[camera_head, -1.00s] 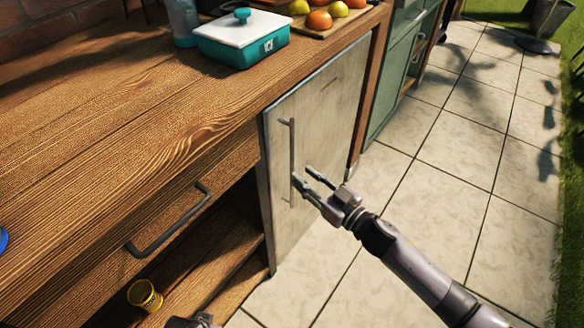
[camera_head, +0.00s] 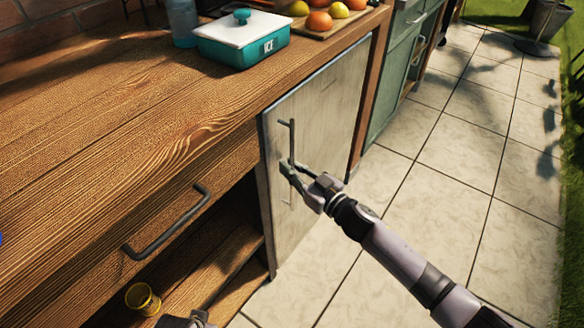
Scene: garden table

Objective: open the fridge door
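The fridge door (camera_head: 325,125) is a pale grey panel under the wooden counter, and it is closed. Its thin vertical bar handle (camera_head: 291,140) is near the door's left edge. My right gripper (camera_head: 287,165) is at the lower half of the handle, with its fingers spread, one on each side of the bar as seen here. I cannot tell whether the fingers touch the bar. Part of the handle is hidden behind the gripper. A small part of my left arm's end (camera_head: 185,320) shows at the bottom edge; its fingers are not clearly visible.
The wooden counter (camera_head: 130,120) holds a teal ice box (camera_head: 243,45) and a tray of fruit (camera_head: 340,22). A drawer handle (camera_head: 165,225) juts out left of the fridge. A yellow cup (camera_head: 142,299) stands on the lower shelf. The tiled floor (camera_head: 420,180) before the door is clear.

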